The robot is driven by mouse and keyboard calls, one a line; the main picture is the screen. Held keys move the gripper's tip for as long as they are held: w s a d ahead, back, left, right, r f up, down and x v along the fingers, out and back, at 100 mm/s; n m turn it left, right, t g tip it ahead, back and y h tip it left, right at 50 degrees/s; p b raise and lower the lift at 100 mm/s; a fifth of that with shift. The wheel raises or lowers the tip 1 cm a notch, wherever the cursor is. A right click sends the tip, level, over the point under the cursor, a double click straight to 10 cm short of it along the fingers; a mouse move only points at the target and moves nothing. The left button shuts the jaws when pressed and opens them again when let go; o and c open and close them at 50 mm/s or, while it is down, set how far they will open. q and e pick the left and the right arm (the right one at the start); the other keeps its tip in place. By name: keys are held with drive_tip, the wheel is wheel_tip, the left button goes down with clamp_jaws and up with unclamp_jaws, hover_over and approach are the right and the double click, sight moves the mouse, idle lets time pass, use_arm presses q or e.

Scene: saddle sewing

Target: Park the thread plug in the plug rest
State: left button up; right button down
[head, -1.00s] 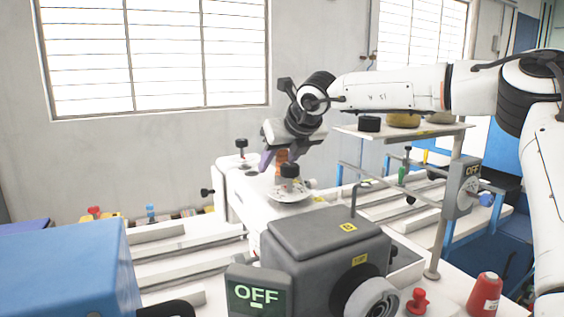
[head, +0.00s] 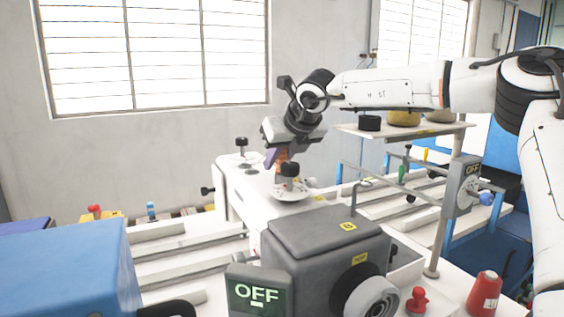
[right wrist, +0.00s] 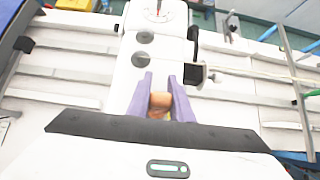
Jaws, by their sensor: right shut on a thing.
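My right gripper (head: 276,157) has purple fingers and is above the white sewing machine arm in the head view. It is shut on a small orange-brown piece, which looks like the thread plug (right wrist: 160,105), seen between the two purple fingers in the right wrist view. In the head view the orange piece (head: 283,155) shows just beside the fingers, above a black knob (head: 290,170) on a pale round dish (head: 291,193). I cannot tell whether it touches the knob. I cannot make out the plug rest for certain. My left gripper is not in view.
A grey motor housing (head: 315,240) with an OFF display (head: 256,294) stands in front. A red spool (head: 485,294) and a red knob (head: 417,300) are at lower right. A raised shelf (head: 440,130) with pots stands behind right. A blue box (head: 65,270) is at left.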

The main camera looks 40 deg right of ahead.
drive_tip(key=shift+r+p, duration=0.6)
drive_tip(key=shift+r, duration=0.95)
drive_tip(key=shift+r, duration=0.1)
wheel_tip(320, 180, up, 4)
drive_tip(key=shift+f, duration=0.1)
